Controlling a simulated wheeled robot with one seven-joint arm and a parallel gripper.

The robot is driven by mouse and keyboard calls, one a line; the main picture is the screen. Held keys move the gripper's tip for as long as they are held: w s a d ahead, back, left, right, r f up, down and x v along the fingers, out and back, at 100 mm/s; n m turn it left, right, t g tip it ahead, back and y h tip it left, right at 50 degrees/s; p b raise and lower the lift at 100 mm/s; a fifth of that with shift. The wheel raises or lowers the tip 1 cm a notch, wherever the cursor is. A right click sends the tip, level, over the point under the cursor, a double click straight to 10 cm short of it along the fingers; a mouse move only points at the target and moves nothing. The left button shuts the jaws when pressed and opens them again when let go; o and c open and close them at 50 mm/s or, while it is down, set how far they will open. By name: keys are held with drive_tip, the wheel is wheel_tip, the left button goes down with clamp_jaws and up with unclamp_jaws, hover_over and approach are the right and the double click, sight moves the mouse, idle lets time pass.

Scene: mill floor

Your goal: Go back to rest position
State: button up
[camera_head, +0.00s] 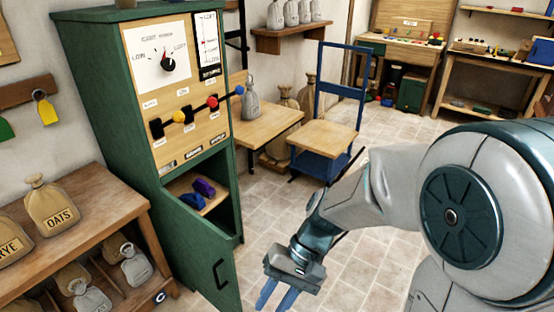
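My gripper (276,297) hangs low in front of the green cabinet, at the bottom of the view, right of the cabinet's door. Its blue fingers look spread apart, with floor tiles between them and nothing held; the tips run close to the lower picture edge. My arm reaches in from the right side. The green cabinet (92,90) has a panel with a dial (168,65) and a row of levers with yellow, red and blue knobs. Its lower door (212,262) stands open, and a blue and a purple item (204,187) lie on the shelf inside.
A wooden shelf table (75,235) with labelled sacks stands at the left. A low wooden table (262,132) and a blue cart (322,135) stand behind the cabinet. Workbenches line the back right. Tiled floor (385,262) is clear around my gripper.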

drive_tip(key=d+r+t+h+p, duration=0.1)
drive_tip(key=d+r+t+h, duration=0.2)
drive_tip(key=d, duration=0.4)
drive_tip(key=w+d+r+t+h, duration=0.1)
drive_tip(key=d+r+t+h, duration=0.2)
drive_tip(key=d+r, duration=0.3)
drive_tip(key=shift+w+d+t+p, duration=0.2)
drive_tip(key=shift+d+t+p, duration=0.2)
drive_tip(key=shift+d+t, duration=0.7)
drive_tip(key=shift+d, duration=0.2)
